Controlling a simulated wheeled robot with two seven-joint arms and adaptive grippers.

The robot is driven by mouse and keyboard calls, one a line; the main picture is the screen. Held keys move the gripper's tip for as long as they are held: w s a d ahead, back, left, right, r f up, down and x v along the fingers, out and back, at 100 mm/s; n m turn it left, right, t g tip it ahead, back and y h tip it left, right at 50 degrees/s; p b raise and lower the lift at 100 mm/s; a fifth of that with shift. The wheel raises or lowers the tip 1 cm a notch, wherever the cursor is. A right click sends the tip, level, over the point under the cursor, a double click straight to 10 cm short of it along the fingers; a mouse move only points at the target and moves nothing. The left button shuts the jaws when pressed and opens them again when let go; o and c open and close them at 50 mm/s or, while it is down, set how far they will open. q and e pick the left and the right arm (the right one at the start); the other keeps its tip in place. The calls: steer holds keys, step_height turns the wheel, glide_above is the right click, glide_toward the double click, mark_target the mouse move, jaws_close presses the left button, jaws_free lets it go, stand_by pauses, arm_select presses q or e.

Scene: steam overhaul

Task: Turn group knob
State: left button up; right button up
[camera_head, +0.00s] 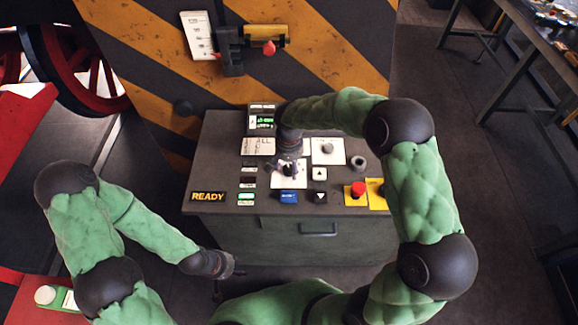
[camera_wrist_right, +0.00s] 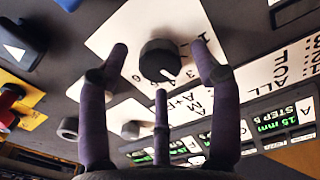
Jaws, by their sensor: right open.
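A round black knob with a pale pointer line (camera_wrist_right: 158,56) sits on a white plate marked with digits and letters in the right wrist view. In the head view its plate (camera_head: 289,180) is partly covered by my right gripper (camera_head: 288,160). My right gripper (camera_wrist_right: 160,72) is open, with dark purple fingers spread around the knob's near side. I see no clear contact, and the height of the fingertips above the panel is hard to judge. My left gripper (camera_head: 219,280) hangs in front of the cabinet, away from the panel; its fingers are too small to read.
The grey control cabinet (camera_head: 225,150) carries a second knob (camera_head: 328,147), a red button (camera_head: 358,188), a blue switch (camera_head: 289,197), arrow buttons and green displays. A striped yellow-black wall (camera_head: 330,50) rises behind. A workbench (camera_head: 540,40) stands at right; floor between is clear.

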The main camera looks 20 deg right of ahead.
steer(key=shift+f, duration=0.2)
steer(key=c, duration=1.1)
steer(key=shift+c, duration=0.2)
steer(key=n+p, duration=0.1)
steer(key=n, duration=0.4)
steer(key=shift+r+n, duration=0.1)
steer(key=shift+n, duration=0.2)
steer(key=n+p, duration=0.2)
steer(key=n, duration=0.4)
steer(key=shift+n, duration=0.3)
steer(key=o, duration=1.1)
